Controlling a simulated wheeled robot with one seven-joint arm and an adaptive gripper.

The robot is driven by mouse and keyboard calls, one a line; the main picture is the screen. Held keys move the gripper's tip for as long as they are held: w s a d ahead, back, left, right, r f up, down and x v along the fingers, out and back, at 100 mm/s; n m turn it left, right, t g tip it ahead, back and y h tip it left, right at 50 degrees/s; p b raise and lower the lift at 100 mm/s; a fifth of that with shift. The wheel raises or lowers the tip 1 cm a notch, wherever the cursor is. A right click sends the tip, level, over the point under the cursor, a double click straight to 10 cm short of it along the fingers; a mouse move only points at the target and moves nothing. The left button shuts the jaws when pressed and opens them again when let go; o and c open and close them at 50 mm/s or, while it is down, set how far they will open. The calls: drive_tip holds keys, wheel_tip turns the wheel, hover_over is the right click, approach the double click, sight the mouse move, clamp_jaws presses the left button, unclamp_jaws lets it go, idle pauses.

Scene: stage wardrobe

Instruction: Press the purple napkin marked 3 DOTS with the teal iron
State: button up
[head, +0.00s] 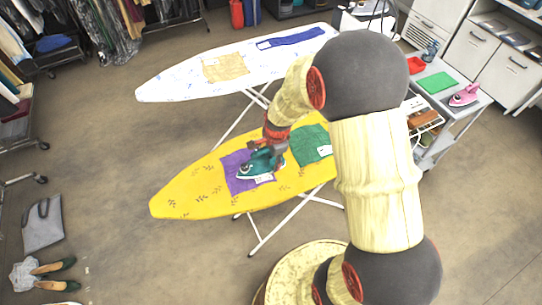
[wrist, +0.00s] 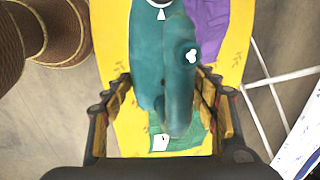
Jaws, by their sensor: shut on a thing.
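The teal iron (head: 256,168) is at the purple napkin (head: 236,182) on the yellow ironing board (head: 180,200). It overlaps the napkin in the head view; whether its sole touches the cloth I cannot tell. My gripper (head: 272,146) is shut on the iron's handle. In the wrist view the iron (wrist: 178,75) sits between my fingers (wrist: 168,92), and part of the purple napkin (wrist: 208,25) shows at the upper right. A white tag (head: 264,179) lies on the napkin; its dots are too small to read.
A green napkin (head: 312,143) with a white tag lies to the right on the same board. A second, white-patterned board (head: 170,85) behind holds a tan cloth (head: 226,67) and a blue cloth (head: 290,38). A pink iron (head: 464,96) stands on a side cart. The board's left end is bare.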

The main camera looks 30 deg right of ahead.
drive_tip(key=shift+f+b, duration=2.6)
drive_tip(key=shift+f, duration=0.65)
drive_tip(key=shift+d+r, duration=0.15)
